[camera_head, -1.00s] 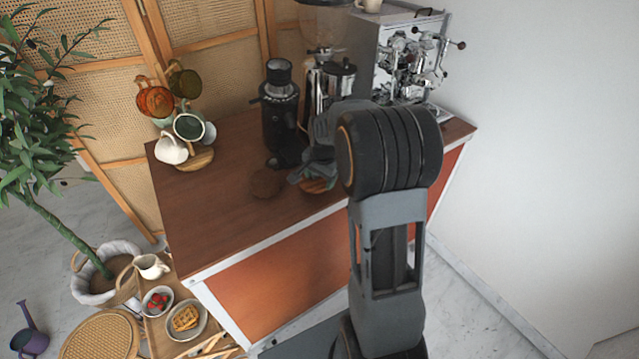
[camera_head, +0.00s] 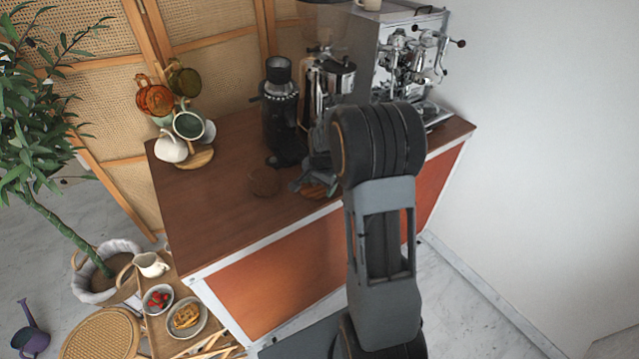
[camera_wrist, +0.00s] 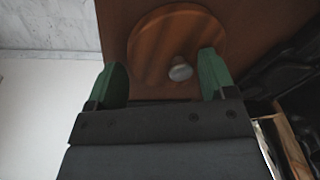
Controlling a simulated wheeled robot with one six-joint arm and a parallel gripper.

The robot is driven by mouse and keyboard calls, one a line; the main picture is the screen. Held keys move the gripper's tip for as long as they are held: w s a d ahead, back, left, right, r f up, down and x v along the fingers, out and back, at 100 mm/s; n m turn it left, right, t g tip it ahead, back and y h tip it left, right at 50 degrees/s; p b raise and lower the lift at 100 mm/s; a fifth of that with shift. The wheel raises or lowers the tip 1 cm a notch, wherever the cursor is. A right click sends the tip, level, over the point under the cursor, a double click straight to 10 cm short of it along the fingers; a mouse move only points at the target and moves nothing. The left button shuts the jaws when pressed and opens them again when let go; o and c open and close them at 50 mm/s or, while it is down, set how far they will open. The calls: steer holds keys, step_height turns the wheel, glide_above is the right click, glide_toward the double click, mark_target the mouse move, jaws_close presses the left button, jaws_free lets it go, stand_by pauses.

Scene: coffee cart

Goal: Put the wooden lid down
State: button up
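The wooden lid (camera_wrist: 150,50) is a round striped disc with a pale metallic knob (camera_wrist: 180,71), seen in the wrist view against the brown counter top. In the head view, the lid (camera_head: 318,191) shows partly near the counter's front edge, and my arm covers some of it. My gripper (camera_wrist: 165,72) is open. Its two green fingers stand apart, with the knob between them in the picture, nearer the right finger and apart from both. The lid appears to lie flat on the counter.
A round brown container (camera_head: 265,181) stands just left of the lid. A black grinder (camera_head: 280,108) and an espresso machine (camera_head: 408,65) stand behind. A mug tree (camera_head: 194,158) is at the counter's left end. The counter's left front (camera_head: 205,220) is clear.

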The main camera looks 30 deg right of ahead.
steer(key=shift+o, duration=1.2)
step_height(320, 180, up, 11)
steer(key=s, duration=0.2)
steer(key=s+a+r+n+t, duration=0.1)
steer(key=s+a+n, duration=0.5)
steer(key=s, duration=0.3)
steer(key=s+a+r+n+t, duration=0.1)
steer(key=s+a+n, duration=0.4)
steer(key=s, duration=0.4)
steer(key=shift+a+r+n, duration=0.15)
steer(key=shift+a+n, duration=0.2)
steer(key=shift+n, duration=0.25)
steer(key=shift+s, duration=0.1)
steer(key=shift+c, duration=0.4)
